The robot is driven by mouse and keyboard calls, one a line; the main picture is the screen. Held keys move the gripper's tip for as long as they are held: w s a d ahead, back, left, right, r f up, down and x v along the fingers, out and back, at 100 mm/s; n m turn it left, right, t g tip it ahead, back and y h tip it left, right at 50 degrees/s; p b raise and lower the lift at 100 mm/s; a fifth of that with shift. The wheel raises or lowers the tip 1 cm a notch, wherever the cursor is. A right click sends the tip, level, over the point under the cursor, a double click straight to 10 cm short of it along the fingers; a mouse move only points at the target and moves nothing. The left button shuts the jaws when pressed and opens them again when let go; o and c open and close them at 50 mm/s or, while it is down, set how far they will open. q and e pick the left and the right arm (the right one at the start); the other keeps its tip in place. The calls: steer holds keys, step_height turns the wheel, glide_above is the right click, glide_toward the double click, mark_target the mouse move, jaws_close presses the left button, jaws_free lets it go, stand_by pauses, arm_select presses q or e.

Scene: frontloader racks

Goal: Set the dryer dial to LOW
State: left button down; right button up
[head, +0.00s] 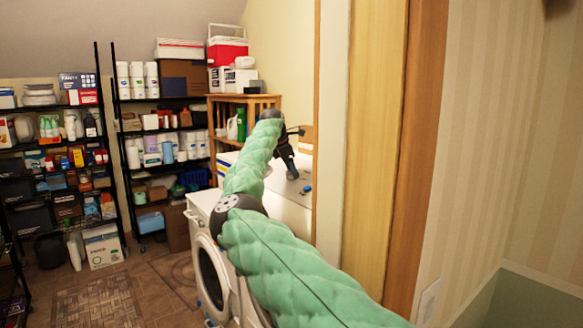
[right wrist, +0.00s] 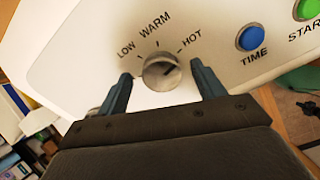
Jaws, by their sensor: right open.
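The dryer dial (right wrist: 160,74), a round grey knob, is on a white panel (right wrist: 85,50) in the right wrist view. LOW, WARM and HOT are printed around its upper side. Its dark mark points up and right, toward HOT. My right gripper (right wrist: 161,69) is open, with one finger on each side of the dial; I cannot tell whether they touch it. In the head view my right gripper (head: 291,168) points down at the white machine top (head: 287,204), and the dial is not clearly visible there. My left gripper is not in view.
A blue TIME button (right wrist: 251,38) and a green START button (right wrist: 307,9) are right of the dial. A front-loading washer (head: 210,262) stands below my right arm. A wooden door frame (head: 375,130) is close on the right.

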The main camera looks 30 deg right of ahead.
steer(key=shift+a+f, duration=0.1)
steer(key=shift+f, duration=0.1)
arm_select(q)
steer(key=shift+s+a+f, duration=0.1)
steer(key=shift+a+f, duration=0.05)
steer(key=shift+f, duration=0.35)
arm_select(e)
steer(key=shift+f, duration=0.2)
steer(key=shift+d, duration=0.2)
steer(key=shift+a, duration=0.1)
steer(key=c, duration=0.9)
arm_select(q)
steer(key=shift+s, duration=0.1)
arm_select(e)
steer(key=shift+c, duration=0.4)
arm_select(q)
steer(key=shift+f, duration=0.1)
